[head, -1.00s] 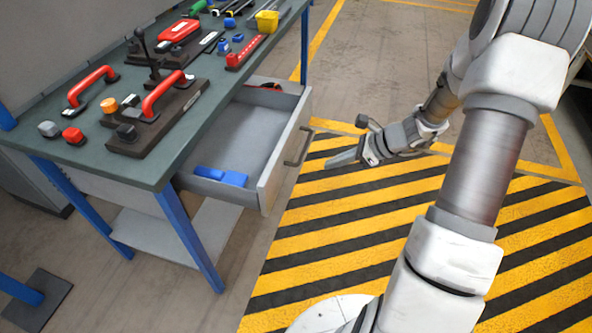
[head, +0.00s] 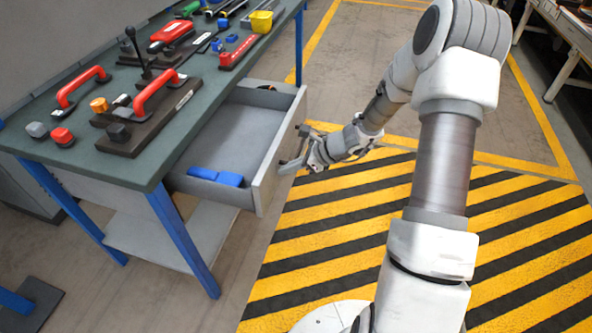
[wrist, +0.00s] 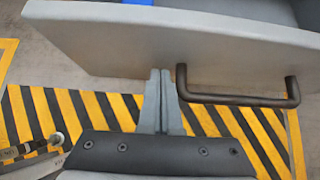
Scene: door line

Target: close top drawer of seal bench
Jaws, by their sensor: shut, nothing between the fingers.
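The top drawer (head: 262,190) of the green-topped seal bench (head: 150,172) is pulled out toward the right. Its grey front panel fills the upper part of the wrist view (wrist: 120,42). A dark bar handle (wrist: 240,99) is fixed to the panel, right of my fingers. My gripper (head: 284,170) is shut and empty, with its tips at or very near the drawer front. The wrist view shows the two fingers together (wrist: 160,75), pointing at the panel's lower edge, left of the handle. I cannot tell whether they touch it.
Blue legs (head: 184,243) support the bench.

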